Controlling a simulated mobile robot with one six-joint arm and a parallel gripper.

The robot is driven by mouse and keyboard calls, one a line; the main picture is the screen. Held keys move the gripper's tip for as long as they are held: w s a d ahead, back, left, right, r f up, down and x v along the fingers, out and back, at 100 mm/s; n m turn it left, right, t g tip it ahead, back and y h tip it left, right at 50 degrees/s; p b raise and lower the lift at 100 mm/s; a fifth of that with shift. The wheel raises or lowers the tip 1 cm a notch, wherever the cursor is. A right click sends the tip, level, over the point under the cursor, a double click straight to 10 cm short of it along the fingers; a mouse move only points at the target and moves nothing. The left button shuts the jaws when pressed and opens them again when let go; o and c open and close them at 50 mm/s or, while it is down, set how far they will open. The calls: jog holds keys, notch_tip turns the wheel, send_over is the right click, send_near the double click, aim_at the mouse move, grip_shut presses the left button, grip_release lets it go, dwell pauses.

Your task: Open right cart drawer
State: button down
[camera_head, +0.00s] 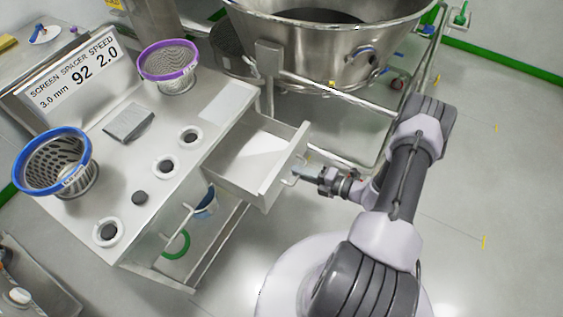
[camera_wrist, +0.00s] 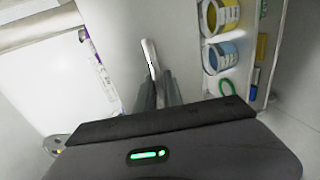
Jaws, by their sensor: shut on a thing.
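The right cart drawer (camera_head: 247,165) is pulled out from the cart (camera_head: 127,163) and stands open. It looks empty inside, with a pale patch of light on its floor. My gripper (camera_head: 301,172) is at the drawer's front face and shut on the drawer handle (camera_head: 289,181). In the wrist view the handle (camera_wrist: 150,57) shows as a light bar between the two fingers (camera_wrist: 158,92). The drawer's front panel (camera_wrist: 125,40) fills the middle of that view.
A blue-rimmed basket (camera_head: 52,160) and a purple-rimmed basket (camera_head: 168,65) stand on the cart top, near a sign (camera_head: 80,75). A large steel bowl (camera_head: 320,50) on a tubular frame stands behind the drawer. The floor (camera_head: 480,170) on the right is clear.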

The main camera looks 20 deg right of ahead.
jog(key=shift+f+v, duration=0.15)
jog(key=shift+v, duration=0.65)
jog(key=shift+f+v, duration=0.2)
jog(key=shift+v, duration=0.6)
jog(key=shift+d, duration=0.1)
jog(key=c, duration=1.5)
grip_release()
jog(key=shift+s, duration=0.1)
jog(key=p+v, duration=0.3)
jog(key=v, duration=1.4)
jog(key=shift+s, duration=0.1)
